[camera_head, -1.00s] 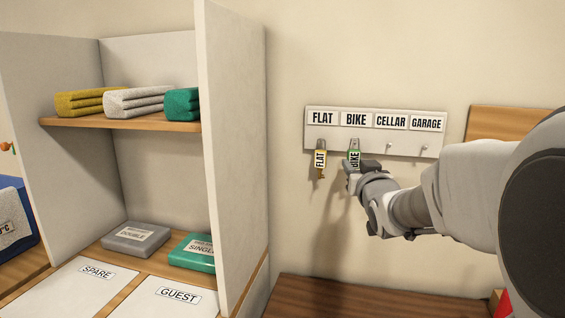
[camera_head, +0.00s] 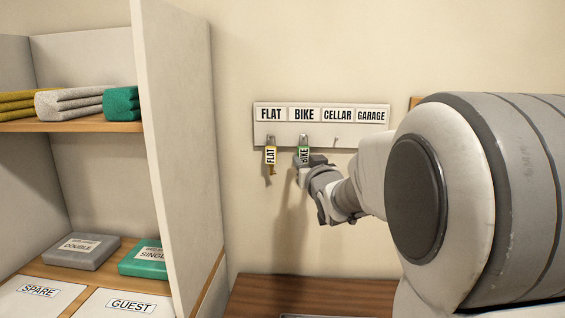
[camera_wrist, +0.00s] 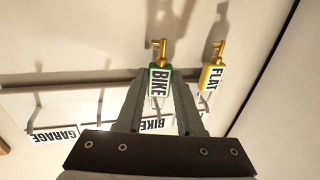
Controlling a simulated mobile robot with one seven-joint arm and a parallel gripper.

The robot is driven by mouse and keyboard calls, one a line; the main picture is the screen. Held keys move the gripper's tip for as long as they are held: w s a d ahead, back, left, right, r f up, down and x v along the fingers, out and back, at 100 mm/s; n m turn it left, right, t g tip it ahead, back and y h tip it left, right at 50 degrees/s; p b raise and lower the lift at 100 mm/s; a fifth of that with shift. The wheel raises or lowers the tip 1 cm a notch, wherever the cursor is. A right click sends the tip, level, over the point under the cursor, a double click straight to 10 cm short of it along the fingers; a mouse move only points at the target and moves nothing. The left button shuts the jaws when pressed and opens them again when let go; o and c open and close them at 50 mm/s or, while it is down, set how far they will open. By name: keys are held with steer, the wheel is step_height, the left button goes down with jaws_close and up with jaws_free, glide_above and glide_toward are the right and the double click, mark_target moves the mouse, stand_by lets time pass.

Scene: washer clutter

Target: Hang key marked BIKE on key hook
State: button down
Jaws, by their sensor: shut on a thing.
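The BIKE key, with a green tag (camera_head: 303,152), is at the BIKE hook of the white key rack (camera_head: 262,140). My gripper (camera_head: 304,162) is shut on its tag from below right. In the wrist view the green BIKE tag (camera_wrist: 160,82) sits between my fingertips (camera_wrist: 158,90), with its brass key pointing away. The head view shows the tag's top at the hook, but I cannot tell whether its ring is around the hook. The FLAT key (camera_head: 270,157) hangs on the FLAT hook beside it, apart from my gripper; it also shows in the wrist view (camera_wrist: 213,76).
The CELLAR hook (camera_head: 336,138) is empty. A white shelf unit with a tall side panel (camera_head: 180,130) stands left, holding folded towels (camera_head: 62,104) and flat boxes (camera_head: 80,250). A brown wooden surface (camera_head: 300,297) lies below the rack. My arm covers the right side.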

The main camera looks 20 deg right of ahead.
stand_by(0.3)
steer(key=shift+c, duration=2.3)
jaws_free()
steer(key=s+a, duration=0.2)
steer(key=s, duration=1.4)
steer(key=s+a+f+n+g+y, duration=0.1)
steer(key=s+a+f+g, duration=0.45)
steer(key=s, duration=0.35)
steer(key=s+a+f+n+g+y, duration=0.1)
steer(key=s+a+f+g, duration=0.5)
steer(key=s, duration=0.3)
step_height(320, 180, up, 10)
steer(key=p, duration=1.2)
steer(key=shift+s+d+r+g+y+p, duration=0.25)
steer(key=shift+s+g+y+p, duration=0.1)
steer(key=shift+s+p, duration=0.1)
